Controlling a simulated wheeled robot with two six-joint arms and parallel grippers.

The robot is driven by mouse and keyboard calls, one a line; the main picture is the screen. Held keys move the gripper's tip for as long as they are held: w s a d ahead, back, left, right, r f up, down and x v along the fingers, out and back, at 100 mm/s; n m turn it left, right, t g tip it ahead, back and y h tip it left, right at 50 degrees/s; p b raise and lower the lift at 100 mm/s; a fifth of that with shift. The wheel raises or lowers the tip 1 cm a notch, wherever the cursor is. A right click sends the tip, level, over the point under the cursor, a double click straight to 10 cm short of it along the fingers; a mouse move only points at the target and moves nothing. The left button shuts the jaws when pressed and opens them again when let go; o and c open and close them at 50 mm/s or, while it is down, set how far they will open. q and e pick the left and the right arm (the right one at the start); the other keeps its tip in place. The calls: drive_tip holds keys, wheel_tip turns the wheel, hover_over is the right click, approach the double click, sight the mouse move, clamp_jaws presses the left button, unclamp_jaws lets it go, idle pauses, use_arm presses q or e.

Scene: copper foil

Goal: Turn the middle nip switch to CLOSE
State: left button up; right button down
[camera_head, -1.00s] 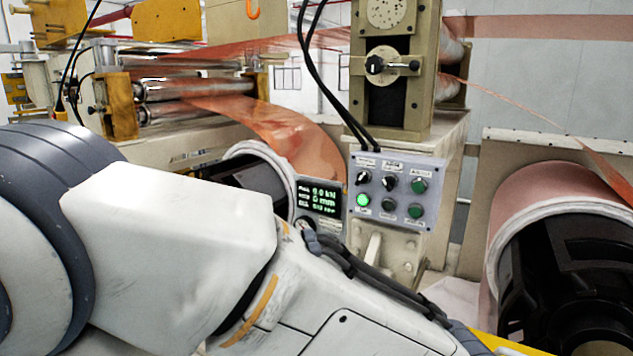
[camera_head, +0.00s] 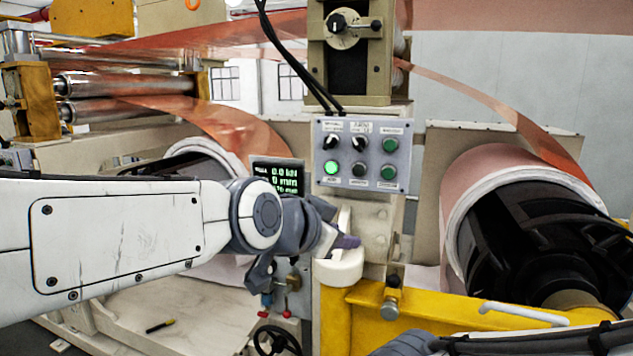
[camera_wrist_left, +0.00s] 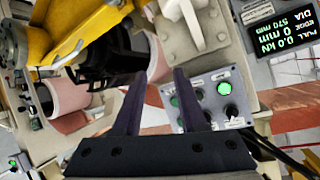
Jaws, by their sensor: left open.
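A grey control panel (camera_head: 346,184) is on the machine below the roller stand in the head view. Its top row has a black knob at left, a black middle knob (camera_head: 359,143) and a green one at right. A lit green button (camera_head: 331,167) is at lower left. Labels and the middle knob's setting are too small to read. My left gripper (camera_head: 345,241) is open, below the panel and apart from it. In the left wrist view, the panel (camera_wrist_left: 241,85) lies beside and partly behind the right-hand finger; nothing is between the fingers. My right gripper is out of view.
A dark display (camera_head: 278,177) with green digits stands left of the panel. A white rounded part (camera_head: 340,268) and a yellow frame (camera_head: 440,318) lie close to my left gripper. A large copper roll (camera_head: 485,180) is at right. Copper foil runs overhead.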

sight(327, 143)
use_arm(q)
drive_tip(key=w+a+r+t+b, duration=0.2)
drive_tip(key=w+a+r+t, duration=0.1)
drive_tip(key=r, duration=0.3)
drive_tip(key=w+a+r+t+b, duration=0.1)
drive_tip(key=w+a+r+t, duration=0.15)
drive_tip(key=r, duration=0.25)
drive_tip(key=shift+t+y, duration=0.3)
drive_tip(key=shift+t, duration=0.15)
drive_tip(key=x, duration=1)
drive_tip(key=shift+r+b, duration=0.1)
drive_tip(key=shift+b, duration=0.3)
drive_tip(key=shift+w+d, duration=0.15)
drive_tip(key=shift+w, duration=0.25)
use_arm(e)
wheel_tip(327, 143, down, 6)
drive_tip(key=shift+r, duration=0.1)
use_arm(q)
clamp_jaws()
